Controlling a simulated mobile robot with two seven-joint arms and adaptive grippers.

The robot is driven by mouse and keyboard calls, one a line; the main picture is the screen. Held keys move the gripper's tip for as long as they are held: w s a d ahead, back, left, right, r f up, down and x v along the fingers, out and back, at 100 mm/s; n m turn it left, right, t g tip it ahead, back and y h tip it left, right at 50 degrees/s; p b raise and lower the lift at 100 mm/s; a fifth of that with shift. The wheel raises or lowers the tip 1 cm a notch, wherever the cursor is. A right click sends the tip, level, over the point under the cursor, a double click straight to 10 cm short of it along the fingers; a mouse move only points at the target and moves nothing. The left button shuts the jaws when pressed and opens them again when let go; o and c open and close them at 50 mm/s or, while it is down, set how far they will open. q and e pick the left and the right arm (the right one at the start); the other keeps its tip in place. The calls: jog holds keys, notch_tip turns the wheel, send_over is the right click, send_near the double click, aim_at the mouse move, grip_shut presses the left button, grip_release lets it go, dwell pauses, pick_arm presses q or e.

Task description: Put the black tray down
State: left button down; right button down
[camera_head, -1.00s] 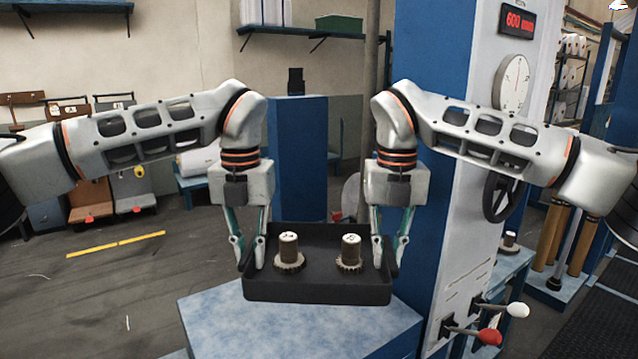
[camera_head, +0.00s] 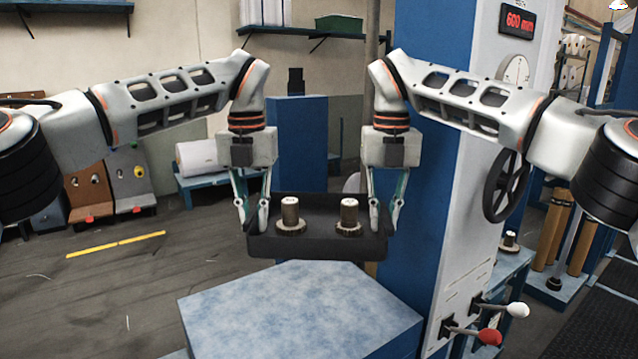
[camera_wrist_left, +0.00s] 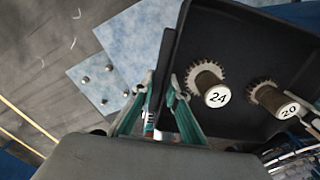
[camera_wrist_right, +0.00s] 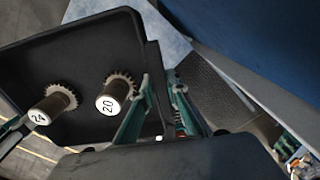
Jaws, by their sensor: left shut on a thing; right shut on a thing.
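The black tray (camera_head: 318,247) hangs in the air between my two grippers, roughly level, above and behind the blue table (camera_head: 300,310). Two gears with cylindrical hubs stand in it: the gear marked 24 (camera_wrist_left: 212,88) and the gear marked 20 (camera_wrist_right: 116,92). In the head view they are the left gear (camera_head: 290,216) and the right gear (camera_head: 348,216). My left gripper (camera_head: 252,228) is shut on the tray's left wall. My right gripper (camera_head: 384,230) is shut on its right wall. The wrist views show the fingers astride the tray's side walls.
The tabletop is bare in the head view. A blue and white machine column (camera_head: 440,180) stands close to the right, with a black handwheel (camera_head: 505,186) and levers with a white knob (camera_head: 518,310) and a red knob (camera_head: 490,337). A blue pedestal (camera_head: 300,140) stands behind.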

pick_arm(q)
jog(key=shift+w+a+r, duration=0.15)
jog(key=shift+w+r, duration=0.05)
pick_arm(e)
jog(key=shift+w+d+r, duration=0.15)
jog(key=shift+w+r, duration=0.05)
pick_arm(q)
jog(key=shift+s, duration=0.1)
pick_arm(e)
jog(key=shift+s, duration=0.1)
